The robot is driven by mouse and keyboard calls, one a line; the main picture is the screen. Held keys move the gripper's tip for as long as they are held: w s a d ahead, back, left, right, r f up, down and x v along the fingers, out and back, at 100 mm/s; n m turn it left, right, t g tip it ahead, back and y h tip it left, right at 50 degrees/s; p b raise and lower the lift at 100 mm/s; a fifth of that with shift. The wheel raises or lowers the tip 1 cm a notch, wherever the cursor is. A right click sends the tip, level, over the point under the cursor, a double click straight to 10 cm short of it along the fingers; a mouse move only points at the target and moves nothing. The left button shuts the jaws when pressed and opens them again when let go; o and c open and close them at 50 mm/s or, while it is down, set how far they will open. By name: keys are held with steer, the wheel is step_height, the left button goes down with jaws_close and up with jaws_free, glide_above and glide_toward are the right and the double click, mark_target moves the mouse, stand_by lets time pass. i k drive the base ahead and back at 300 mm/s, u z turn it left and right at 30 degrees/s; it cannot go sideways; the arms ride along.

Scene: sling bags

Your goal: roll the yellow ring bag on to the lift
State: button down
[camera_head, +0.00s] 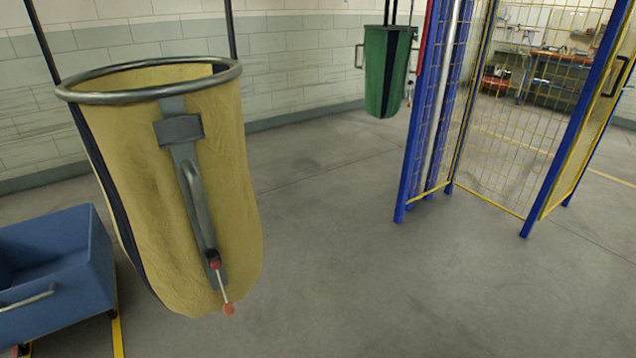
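The yellow ring bag (222,165) hangs at the left, close to the camera. A grey metal ring (150,92) holds its mouth open, and dark straps run up from the ring out of the picture. A grey handle (193,190) is fixed to a strip down its front. A small lever with red ends (222,285) sits near the bottom. The bag hangs clear of the floor. A cage of blue posts and yellow mesh (490,120) stands at the right; I cannot tell whether it is the lift. My gripper is not in view.
A green bag (375,75) hangs at the back, left of the cage. A blue cart (50,265) stands at the lower left, close beside the yellow bag. A workbench (560,75) shows behind the mesh. The grey floor between the bag and the cage is clear.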

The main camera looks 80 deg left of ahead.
mark_target(163, 138)
steer(key=u, duration=1.95)
steer(key=k, duration=0.65)
steer(key=z, duration=1.25)
steer(key=i, duration=0.7)
steer(key=u, duration=3.05)
